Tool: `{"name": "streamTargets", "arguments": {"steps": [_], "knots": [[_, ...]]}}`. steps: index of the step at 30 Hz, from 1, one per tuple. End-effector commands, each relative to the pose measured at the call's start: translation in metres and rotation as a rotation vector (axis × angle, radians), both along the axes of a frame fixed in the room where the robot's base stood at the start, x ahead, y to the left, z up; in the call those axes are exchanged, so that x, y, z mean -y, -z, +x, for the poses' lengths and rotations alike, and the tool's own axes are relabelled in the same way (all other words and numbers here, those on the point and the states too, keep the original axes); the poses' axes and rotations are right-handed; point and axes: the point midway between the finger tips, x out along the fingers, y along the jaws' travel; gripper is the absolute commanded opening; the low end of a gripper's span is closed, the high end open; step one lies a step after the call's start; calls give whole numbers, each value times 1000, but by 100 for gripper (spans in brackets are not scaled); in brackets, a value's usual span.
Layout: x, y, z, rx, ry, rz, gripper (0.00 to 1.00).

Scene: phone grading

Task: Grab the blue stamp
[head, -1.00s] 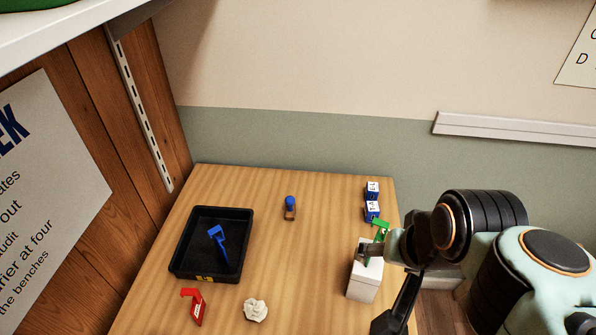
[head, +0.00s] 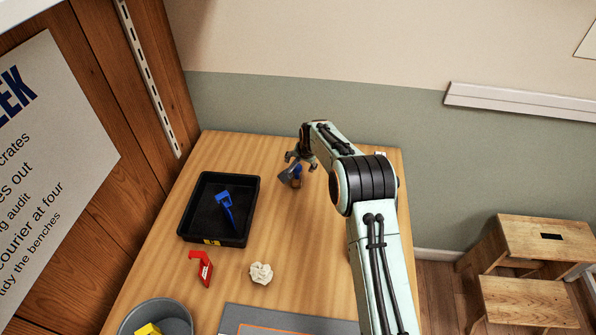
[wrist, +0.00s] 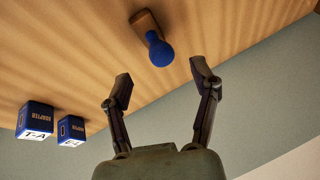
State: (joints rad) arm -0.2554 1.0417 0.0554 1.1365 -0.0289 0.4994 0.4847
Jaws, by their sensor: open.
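The blue stamp, a round blue knob on a brown wooden base, stands on the table under my gripper in the head view (head: 297,175). In the wrist view the stamp (wrist: 158,50) lies just beyond the fingertips, roughly between their lines. My gripper (wrist: 160,83) is open and empty, with one finger on each side and a gap to the knob. In the head view my gripper (head: 301,163) is small and partly overlaps the stamp.
A black tray (head: 183,228) holding a blue hook-shaped tool (head: 226,208) stands left. A red tool (head: 201,268), crumpled paper (head: 261,273) and a grey bin (head: 178,312) lie nearer. Blue boxes (wrist: 36,117) show left in the wrist view. Table around the stamp looks clear.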

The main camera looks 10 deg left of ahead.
Motion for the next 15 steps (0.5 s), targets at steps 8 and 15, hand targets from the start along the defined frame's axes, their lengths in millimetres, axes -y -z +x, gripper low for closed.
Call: {"name": "streamTargets", "arguments": {"steps": [8,15], "knots": [[-9,38,17,1,-3,-1,61],[-12,53,25,3,-2,0,61]]}}
